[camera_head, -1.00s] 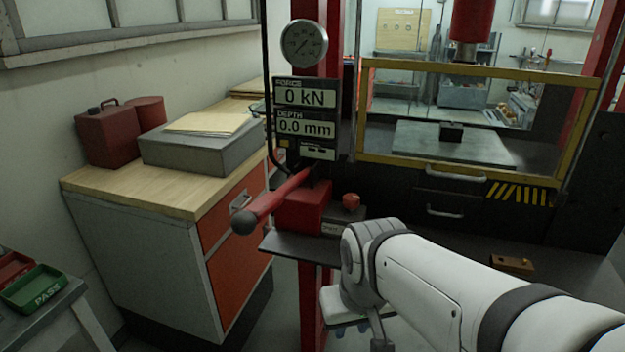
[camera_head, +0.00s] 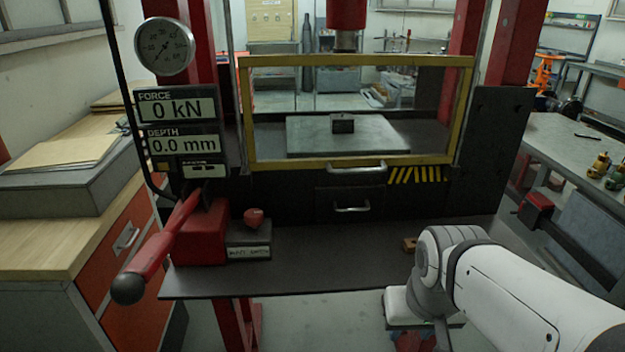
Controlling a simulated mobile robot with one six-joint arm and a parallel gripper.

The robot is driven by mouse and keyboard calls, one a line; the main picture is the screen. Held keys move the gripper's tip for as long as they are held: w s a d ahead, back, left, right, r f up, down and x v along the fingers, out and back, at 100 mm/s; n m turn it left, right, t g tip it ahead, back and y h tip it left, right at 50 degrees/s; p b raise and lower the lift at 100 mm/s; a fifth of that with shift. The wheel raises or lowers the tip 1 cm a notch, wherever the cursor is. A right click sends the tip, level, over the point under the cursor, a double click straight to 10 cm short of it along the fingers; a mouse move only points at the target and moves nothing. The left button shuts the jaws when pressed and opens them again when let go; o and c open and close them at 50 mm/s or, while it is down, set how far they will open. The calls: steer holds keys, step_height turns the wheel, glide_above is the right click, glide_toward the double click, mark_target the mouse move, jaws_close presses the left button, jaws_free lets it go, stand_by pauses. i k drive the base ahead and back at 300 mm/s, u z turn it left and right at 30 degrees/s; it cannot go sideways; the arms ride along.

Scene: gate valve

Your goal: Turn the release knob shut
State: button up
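A small red knob (camera_head: 254,217) sits on top of a dark grey block (camera_head: 248,242) on the press bench. The block's front has a pale label too small to read; I take this to be the release knob. Whether it is open or shut does not show. A red pump body (camera_head: 200,238) with a long red lever (camera_head: 165,245) stands just left of it. My white arm comes in from the lower right. My gripper is at the bottom edge, low and right of the knob and well apart from it; its fingers are not clearly visible.
The dark bench top (camera_head: 320,262) is mostly clear between knob and arm. A small wooden block (camera_head: 409,244) lies near my arm. A yellow-framed guard (camera_head: 357,163) covers the press. The round gauge (camera_head: 165,46) and display (camera_head: 178,125), reading 0 kN and 0.0 mm, stand upper left.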

mark_target(253, 217)
steer(key=z, duration=0.5)
steer(key=k, duration=1.1)
steer(key=u, duration=1.15)
steer(key=i, duration=1)
steer(key=u, duration=0.05)
